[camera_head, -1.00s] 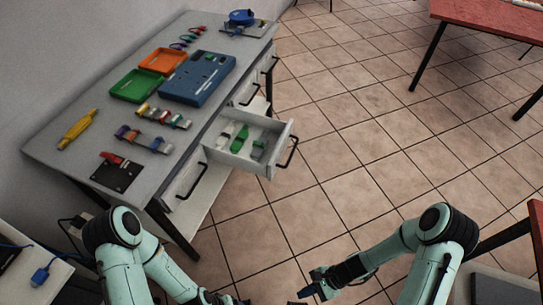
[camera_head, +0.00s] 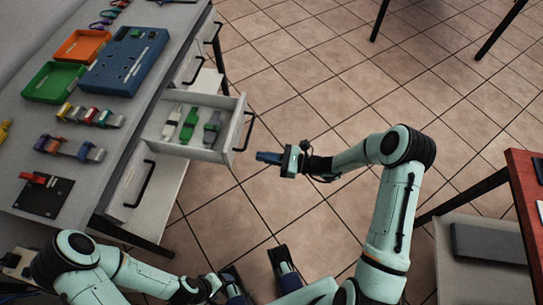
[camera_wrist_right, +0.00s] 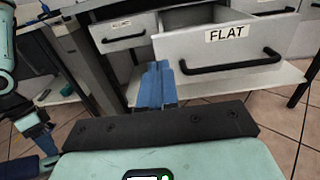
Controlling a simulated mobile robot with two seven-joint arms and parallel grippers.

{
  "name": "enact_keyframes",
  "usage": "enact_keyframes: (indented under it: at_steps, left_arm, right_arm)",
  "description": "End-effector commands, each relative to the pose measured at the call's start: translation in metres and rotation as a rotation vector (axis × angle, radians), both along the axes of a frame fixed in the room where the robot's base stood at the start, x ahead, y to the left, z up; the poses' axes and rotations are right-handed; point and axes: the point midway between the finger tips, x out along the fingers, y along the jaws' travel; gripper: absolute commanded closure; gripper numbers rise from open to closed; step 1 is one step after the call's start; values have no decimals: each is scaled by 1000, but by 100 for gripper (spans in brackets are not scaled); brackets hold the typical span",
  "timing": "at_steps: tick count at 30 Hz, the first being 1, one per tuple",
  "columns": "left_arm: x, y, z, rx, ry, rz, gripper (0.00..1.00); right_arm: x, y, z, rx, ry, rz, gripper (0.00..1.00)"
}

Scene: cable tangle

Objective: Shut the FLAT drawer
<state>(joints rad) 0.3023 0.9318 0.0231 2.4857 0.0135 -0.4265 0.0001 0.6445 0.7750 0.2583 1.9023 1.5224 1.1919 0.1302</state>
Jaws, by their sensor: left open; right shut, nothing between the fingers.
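The FLAT drawer (camera_head: 234,132) stands pulled out from the grey workbench, with flat green, white and grey connectors inside. Its white front with the FLAT label (camera_wrist_right: 227,33) and black handle (camera_wrist_right: 230,64) fills the upper right wrist view. My right gripper (camera_head: 262,157) is shut and empty, just right of and below the drawer handle in the head view, apart from it. Its blue fingertips (camera_wrist_right: 156,75) appear before the left end of the drawer front. My left gripper (camera_head: 236,290) is open, low at the bottom of the head view, away from the drawer; it is partly cut off.
Other drawers with black handles (camera_head: 141,184) flank it and look closed. The workbench top (camera_head: 20,115) holds a blue box (camera_head: 125,62), green and orange trays, and connectors. A red table (camera_head: 525,185) stands at the right. Tiled floor is open in front of the drawer.

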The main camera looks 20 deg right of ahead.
Motion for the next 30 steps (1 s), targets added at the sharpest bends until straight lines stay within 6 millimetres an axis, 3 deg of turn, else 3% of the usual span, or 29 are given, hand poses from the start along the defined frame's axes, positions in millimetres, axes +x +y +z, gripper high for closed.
enact_keyframes:
  at_steps: [6, 12, 30]
  left_arm:
    - [1, 0, -4, 1, -5, 1, 24]
    - [3, 0, -6, 1, -9, 2, 24]
    - [3, 0, -7, 1, -11, 1, 24]
  right_arm:
    - [26, 41, -1, -1, -1, 4, 100]
    - [43, 65, -1, -1, -1, 2, 100]
    - [50, 75, -1, -2, 1, 1, 100]
